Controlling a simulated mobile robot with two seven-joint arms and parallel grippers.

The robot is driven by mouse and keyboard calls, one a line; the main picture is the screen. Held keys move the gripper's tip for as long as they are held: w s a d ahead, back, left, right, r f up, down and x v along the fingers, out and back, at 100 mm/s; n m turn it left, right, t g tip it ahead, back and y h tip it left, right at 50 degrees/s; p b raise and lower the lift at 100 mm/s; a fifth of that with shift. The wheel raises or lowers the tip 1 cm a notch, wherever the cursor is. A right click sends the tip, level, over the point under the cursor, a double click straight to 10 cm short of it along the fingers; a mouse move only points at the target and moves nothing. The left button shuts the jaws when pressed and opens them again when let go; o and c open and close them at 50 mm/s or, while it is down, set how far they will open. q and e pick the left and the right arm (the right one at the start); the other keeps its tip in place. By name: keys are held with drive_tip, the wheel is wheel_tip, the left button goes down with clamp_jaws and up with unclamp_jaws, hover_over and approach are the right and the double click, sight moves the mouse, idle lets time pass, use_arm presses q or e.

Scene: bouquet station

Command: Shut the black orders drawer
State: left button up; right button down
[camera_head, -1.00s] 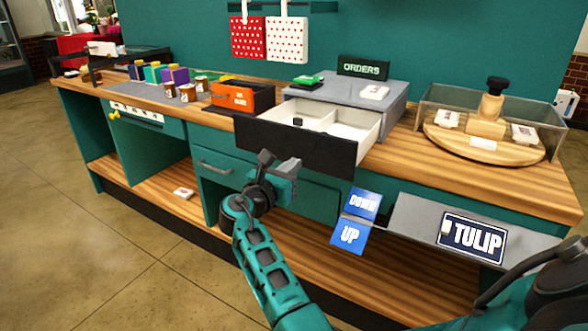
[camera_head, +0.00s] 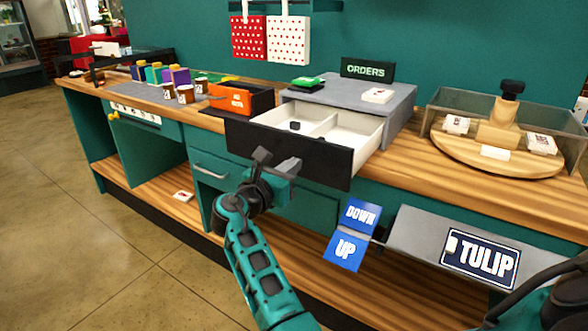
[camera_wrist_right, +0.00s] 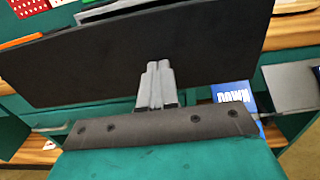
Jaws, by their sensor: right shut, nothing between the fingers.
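In the right wrist view the shut, empty fingers (camera_wrist_right: 157,84) point at the black front (camera_wrist_right: 110,65). I cannot tell whether they touch it. My left gripper is not in view.
An orange box (camera_head: 242,99) and small jars (camera_head: 185,93) stand left of the drawer. A round wooden board (camera_head: 452,153) in a clear-walled case is at right. Blue DOWN and UP plates (camera_head: 352,232) and a TULIP sign (camera_head: 480,258) are at lower right.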

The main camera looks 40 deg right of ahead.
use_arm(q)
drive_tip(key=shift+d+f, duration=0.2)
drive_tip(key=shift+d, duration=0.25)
use_arm(e)
drive_tip(key=shift+w+d, duration=0.1)
drive_tip(key=shift+d, duration=0.1)
